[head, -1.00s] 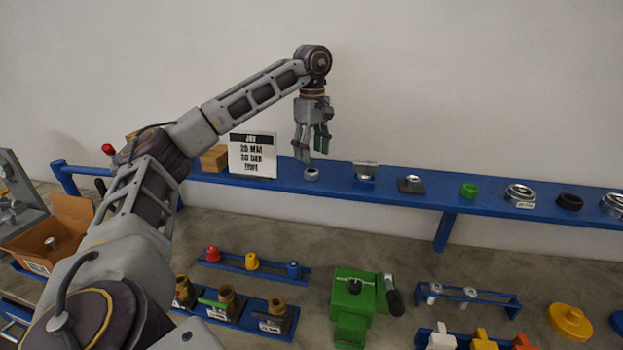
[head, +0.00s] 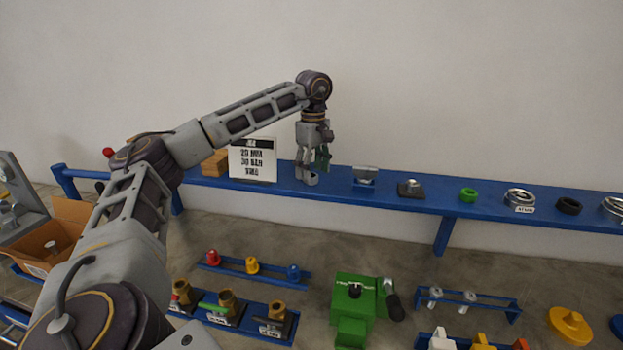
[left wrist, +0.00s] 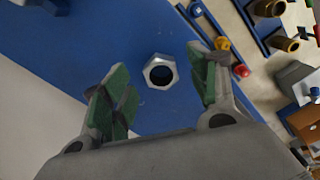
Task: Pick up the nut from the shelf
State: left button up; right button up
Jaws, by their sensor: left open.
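The nut (left wrist: 160,72) is a silver hex ring lying flat on the blue shelf (left wrist: 110,45). In the left wrist view it sits between the green-padded fingers of my left gripper (left wrist: 160,95), a little beyond their tips in the picture, with a gap on both sides. In the head view my left gripper (head: 311,176) points down at the shelf, and its fingers partly hide the nut (head: 312,180). The left gripper is open and empty. My right gripper is not in view.
A white sign (head: 253,160) and a wooden block (head: 215,162) stand left of the gripper on the shelf. A metal piece on a blue base (head: 365,175), a dark plate (head: 410,189) and a green ring (head: 468,195) are to the right. The wall is close behind.

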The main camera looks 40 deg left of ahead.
pick_arm(q)
jog(key=shift+f, duration=0.95)
jog(key=c, duration=1.2)
jog(key=shift+o, duration=0.2)
